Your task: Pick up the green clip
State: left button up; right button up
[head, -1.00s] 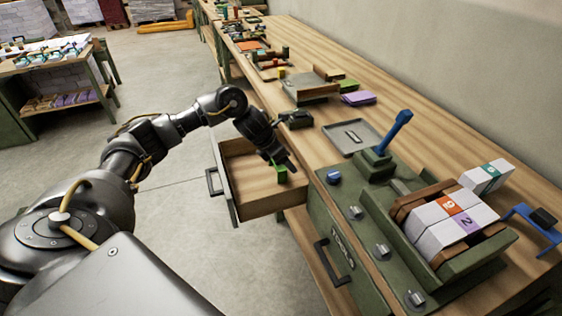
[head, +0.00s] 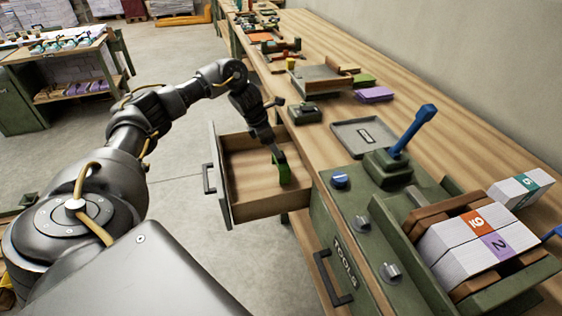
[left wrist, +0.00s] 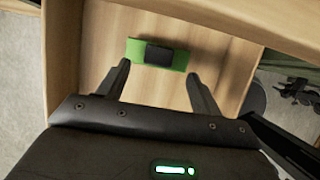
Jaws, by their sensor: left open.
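The green clip (head: 283,171) is inside the open wooden drawer (head: 246,208), near its right side. In the left wrist view the clip (left wrist: 180,59) is a green strip with a black block at its middle, lying on the drawer floor. My left gripper (head: 276,150) points down into the drawer, close to the clip. In the left wrist view its fingers (left wrist: 158,69) are apart and empty, with the clip just beyond the tips. Whether the fingers touch the clip cannot be told. My right gripper is not in view.
The drawer's front panel (head: 219,172) and the bench edge bound the space around the gripper. On the bench are a grey tray (head: 363,136), a green press with a blue lever (head: 413,128) and paper stacks (head: 462,245). A purple stack (head: 374,94) lies farther back.

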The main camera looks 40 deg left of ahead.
aim_at(281, 164)
pick_arm(q)
jog(key=p+x, duration=0.1)
jog(key=x, duration=0.3)
jog(key=shift+w+f, duration=0.25)
jog(key=shift+f, duration=0.05)
jog(key=shift+w+d+f, duration=0.1)
jog(key=shift+f, duration=0.25)
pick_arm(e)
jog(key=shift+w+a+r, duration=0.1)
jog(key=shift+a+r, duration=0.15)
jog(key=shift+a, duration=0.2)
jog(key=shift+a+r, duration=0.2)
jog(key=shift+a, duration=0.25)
pick_arm(q)
jog(key=c, duration=1.1)
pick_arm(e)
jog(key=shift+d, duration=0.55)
pick_arm(q)
jog(key=shift+r, duration=0.1)
